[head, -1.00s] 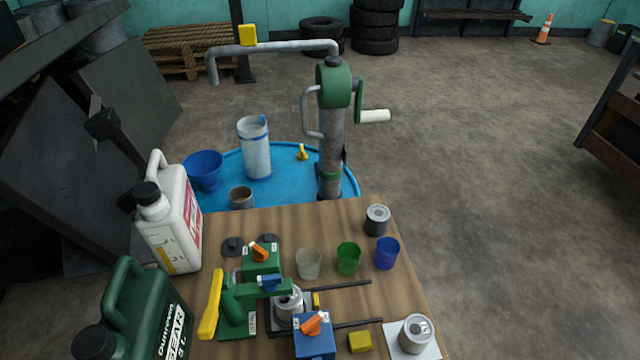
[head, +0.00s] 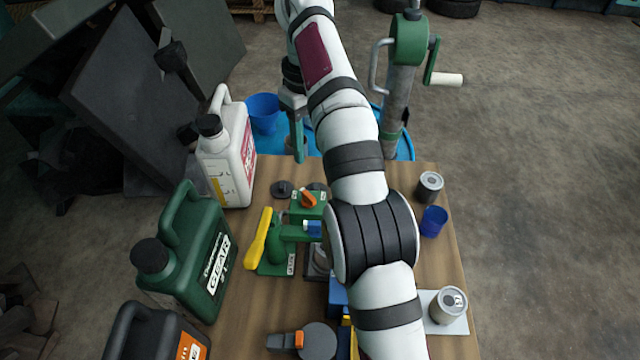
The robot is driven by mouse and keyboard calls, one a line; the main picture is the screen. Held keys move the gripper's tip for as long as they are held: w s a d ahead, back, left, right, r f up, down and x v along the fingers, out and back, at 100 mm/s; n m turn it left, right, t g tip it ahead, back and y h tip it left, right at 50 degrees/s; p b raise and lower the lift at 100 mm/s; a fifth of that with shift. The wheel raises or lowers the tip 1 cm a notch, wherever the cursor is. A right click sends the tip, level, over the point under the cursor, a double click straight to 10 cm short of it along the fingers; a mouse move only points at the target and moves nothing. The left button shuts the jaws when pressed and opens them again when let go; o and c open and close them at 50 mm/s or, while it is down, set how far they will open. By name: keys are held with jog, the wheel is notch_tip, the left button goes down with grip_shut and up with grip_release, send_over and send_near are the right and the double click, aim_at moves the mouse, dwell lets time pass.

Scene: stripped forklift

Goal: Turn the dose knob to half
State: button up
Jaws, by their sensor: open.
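A green box with an orange knob (head: 308,198) stands on the wooden bench, left of my arm in the head view. Small white labels sit on its top, too small to read. A second orange knob, on a blue box (head: 337,292), is hidden behind my arm; only a strip of the box shows. I cannot tell from the labels which is the dose knob. My gripper (head: 298,152) is open and points down beyond the green box, near the bench's far edge, apart from both knobs. It is seen side-on and nothing shows in it.
A green press with a yellow handle (head: 258,238) stands just left of the knobs. A white jug (head: 228,150) and green jug (head: 190,250) line the left. A blue cup (head: 433,221) and cans (head: 430,186) stand right. A hand pump (head: 405,70) rises behind the bench.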

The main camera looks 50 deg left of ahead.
aim_at(311, 198)
notch_tip(311, 198, down, 14)
jog(key=shift+f, duration=0.15)
grip_shut()
